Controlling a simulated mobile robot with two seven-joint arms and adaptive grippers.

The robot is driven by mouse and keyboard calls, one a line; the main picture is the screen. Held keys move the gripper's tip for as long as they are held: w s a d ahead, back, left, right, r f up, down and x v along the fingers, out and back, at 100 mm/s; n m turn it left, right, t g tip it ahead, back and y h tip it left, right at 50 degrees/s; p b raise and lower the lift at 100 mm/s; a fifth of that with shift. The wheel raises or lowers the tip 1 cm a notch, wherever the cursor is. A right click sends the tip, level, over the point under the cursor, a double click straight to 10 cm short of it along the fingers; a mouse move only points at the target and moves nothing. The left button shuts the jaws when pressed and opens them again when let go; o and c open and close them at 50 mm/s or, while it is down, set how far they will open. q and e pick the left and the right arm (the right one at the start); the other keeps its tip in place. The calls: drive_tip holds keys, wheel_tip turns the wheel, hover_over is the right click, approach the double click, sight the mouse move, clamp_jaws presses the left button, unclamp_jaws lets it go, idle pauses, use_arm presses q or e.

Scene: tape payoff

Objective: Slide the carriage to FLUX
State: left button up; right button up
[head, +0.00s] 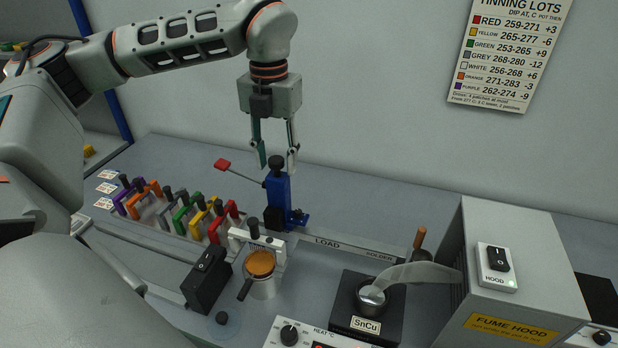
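The blue carriage (279,192) stands upright on the rail (345,248), just left of the LOAD label (327,243). It has a black knob (276,163) on top and a lever with a red end (222,164) pointing left. My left gripper (277,165) points down over the carriage. Its fingers are apart, one on each side of the knob, with gaps visible. A SOLDER label (380,254) is farther right on the rail. I cannot read a FLUX label; part of the rail is hidden. My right gripper is not in view.
A rack of coloured clamps (180,211) stands left of the carriage. In front are a cup with amber contents (261,264), a black switch box (206,279) and the SnCu pot (372,297). The fume hood (510,265) blocks the right. A tinning chart (508,50) hangs behind.

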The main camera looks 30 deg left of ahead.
use_arm(q)
drive_tip(key=shift+r, duration=2.95)
drive_tip(key=shift+s, duration=0.1)
